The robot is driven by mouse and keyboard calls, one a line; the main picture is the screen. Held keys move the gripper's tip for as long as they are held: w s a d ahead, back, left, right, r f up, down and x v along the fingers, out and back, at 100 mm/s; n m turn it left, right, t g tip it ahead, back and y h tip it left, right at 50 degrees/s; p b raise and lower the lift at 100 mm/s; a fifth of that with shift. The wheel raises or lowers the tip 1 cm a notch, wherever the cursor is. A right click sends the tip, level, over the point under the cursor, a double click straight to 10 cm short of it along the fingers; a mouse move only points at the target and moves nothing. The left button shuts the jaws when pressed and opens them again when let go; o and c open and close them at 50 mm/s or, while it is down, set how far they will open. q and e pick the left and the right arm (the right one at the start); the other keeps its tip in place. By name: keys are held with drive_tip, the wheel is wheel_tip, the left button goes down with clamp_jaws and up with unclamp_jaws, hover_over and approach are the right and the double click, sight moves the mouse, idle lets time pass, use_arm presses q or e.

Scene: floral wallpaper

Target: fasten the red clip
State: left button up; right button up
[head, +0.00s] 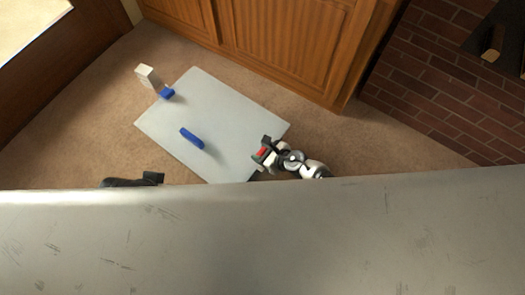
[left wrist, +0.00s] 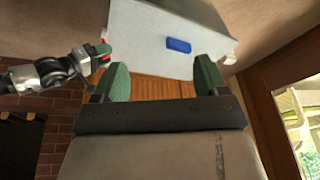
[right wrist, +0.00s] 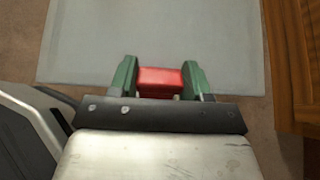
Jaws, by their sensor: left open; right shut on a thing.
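The red clip (head: 262,152) is held between the fingers of my right gripper (head: 266,153), near the right part of the grey tabletop. In the right wrist view the red clip (right wrist: 160,77) fills the gap between the two green fingers. It also shows at the end of my right arm in the left wrist view (left wrist: 105,57). My left gripper (left wrist: 160,82) is open with nothing between its fingers. In the head view only a dark part of my left gripper (head: 153,178) shows, near the table's lower left side.
A blue bar (head: 192,138) lies on the grey tabletop (head: 222,105). A small blue piece (head: 167,94) sits at the far left edge beside a white block (head: 147,76). Wooden cabinets (head: 290,45) stand behind. The tabletop's upper middle is bare.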

drive_tip(key=o, duration=0.9)
drive_tip(key=shift+s+d+r+p, duration=0.15)
drive_tip(key=shift+r+p, duration=0.1)
drive_tip(key=shift+p, duration=0.05)
use_arm(q)
drive_tip(key=s+p+x, duration=0.2)
drive_tip(key=p+x, duration=0.2)
drive_tip(key=x, duration=0.7)
drive_tip(key=shift+w+f+g+p, duration=0.15)
drive_tip(key=shift+f+g+p, duration=0.2)
drive_tip(key=shift+f, duration=0.2)
use_arm(e)
drive_tip(key=shift+v, duration=5.1)
use_arm(q)
drive_tip(key=shift+d, duration=0.1)
use_arm(e)
drive_tip(key=shift+f, duration=0.1)
